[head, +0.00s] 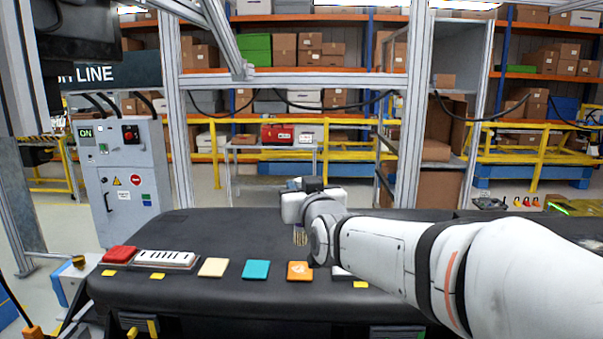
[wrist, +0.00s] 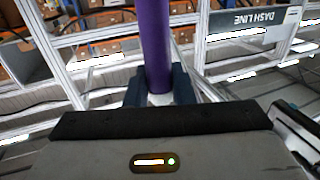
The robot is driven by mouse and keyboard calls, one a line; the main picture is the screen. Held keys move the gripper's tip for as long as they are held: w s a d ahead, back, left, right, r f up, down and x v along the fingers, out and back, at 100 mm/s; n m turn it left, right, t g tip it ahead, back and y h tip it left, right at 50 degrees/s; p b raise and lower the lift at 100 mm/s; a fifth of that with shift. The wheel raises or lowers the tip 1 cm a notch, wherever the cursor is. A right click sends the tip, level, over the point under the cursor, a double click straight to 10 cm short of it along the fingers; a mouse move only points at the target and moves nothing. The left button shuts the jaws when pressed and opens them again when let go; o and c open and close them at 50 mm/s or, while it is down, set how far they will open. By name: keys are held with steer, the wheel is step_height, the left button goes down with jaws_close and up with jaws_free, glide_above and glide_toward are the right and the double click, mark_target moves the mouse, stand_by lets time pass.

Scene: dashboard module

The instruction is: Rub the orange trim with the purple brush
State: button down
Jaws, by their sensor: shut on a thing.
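The orange trim (head: 293,276) is a small square tile with a pale mark, lying on the front part of the black dashboard in the head view. My gripper (wrist: 160,90) is shut on the purple brush (wrist: 154,42), whose handle stands between the dark fingers in the wrist view. In the head view my arm hides the fingers and most of the brush. Only tan bristles (head: 300,237) show below the wrist, pointing down, behind and above the orange trim, apparently apart from it. The orange trim is not visible in the wrist view.
The dashboard (head: 220,228) also bears a red block (head: 119,254), a white vent piece (head: 164,259), a cream tile (head: 213,267) and a teal tile (head: 256,269) to the left. A white piece (head: 341,272) is partly hidden by my arm. A grey control cabinet (head: 128,180) stands at left.

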steer(key=shift+r+p, duration=0.35)
steer(key=shift+r, duration=0.8)
steer(key=shift+s+f, duration=0.1)
